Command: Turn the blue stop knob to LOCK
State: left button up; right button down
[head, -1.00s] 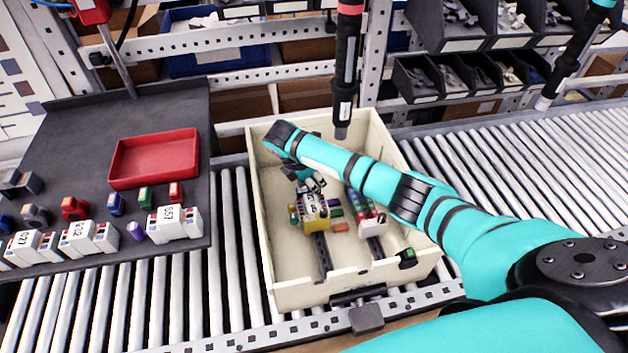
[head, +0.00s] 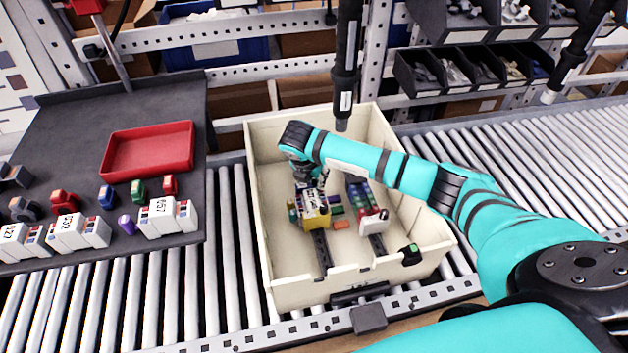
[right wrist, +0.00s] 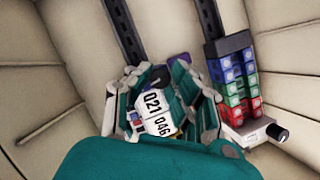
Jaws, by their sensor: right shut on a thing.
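My right gripper (right wrist: 163,92) reaches down into the cream bin (head: 270,276). Its fingers are shut around a white module labelled 021 and 046 (right wrist: 154,106), whose white and yellow body (head: 315,219) also shows in the head view. A dark round part (right wrist: 156,77) and a small blue-violet part (right wrist: 180,59) show between the fingertips. I cannot tell whether either is the blue stop knob, and no LOCK mark is readable. My left gripper is out of view.
A second row of blue, green and red blocks (right wrist: 233,82) stands to the right, with a white end piece and black knob (right wrist: 279,134). Two dark rails (head: 321,251) run along the bin floor. A tool (head: 344,85) hangs above the bin. A red tray (head: 148,151) lies left.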

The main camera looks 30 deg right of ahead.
jog(key=shift+n+t+y+b, duration=0.35)
jog(key=shift+n+b, duration=0.6)
jog(key=shift+n, duration=0.35)
jog(key=c, duration=1.2)
grip_release()
jog(key=shift+o, duration=0.2)
jog(key=v, duration=1.2)
jog(key=shift+s, duration=0.1)
